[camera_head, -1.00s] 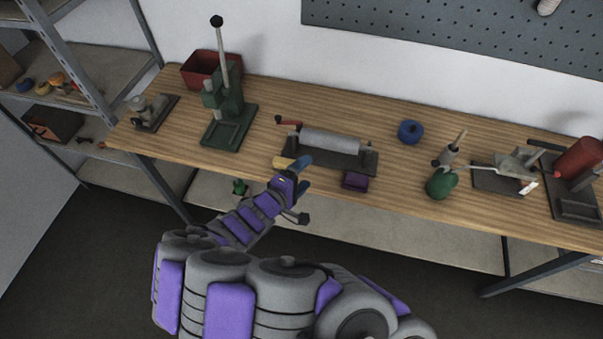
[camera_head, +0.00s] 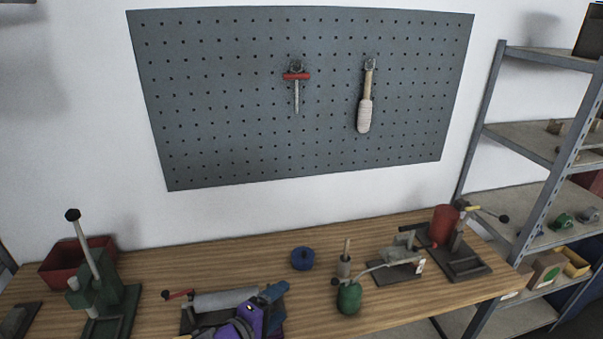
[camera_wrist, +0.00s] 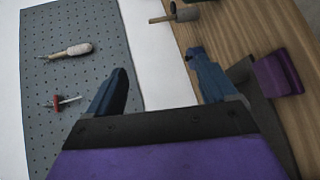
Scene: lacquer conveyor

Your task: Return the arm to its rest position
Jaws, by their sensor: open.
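My gripper (camera_head: 263,297) shows low in the head view, with purple and black links and blue fingers. It appears in front of the right end of the grey roller tool (camera_head: 220,300) on the wooden bench. In the wrist view, the two blue fingers of my gripper (camera_wrist: 160,72) stand wide apart with nothing between them. Most of my arm lies below the head view's lower edge.
The bench (camera_head: 330,245) carries a green press (camera_head: 105,300), a red bin (camera_head: 62,268), a blue round item (camera_head: 302,258), a green bulb-shaped item (camera_head: 349,297) and a red cylinder device (camera_head: 445,225). A pegboard (camera_head: 220,110) hangs behind. Shelving (camera_head: 520,140) stands right. A purple block (camera_wrist: 277,75) lies near the gripper.

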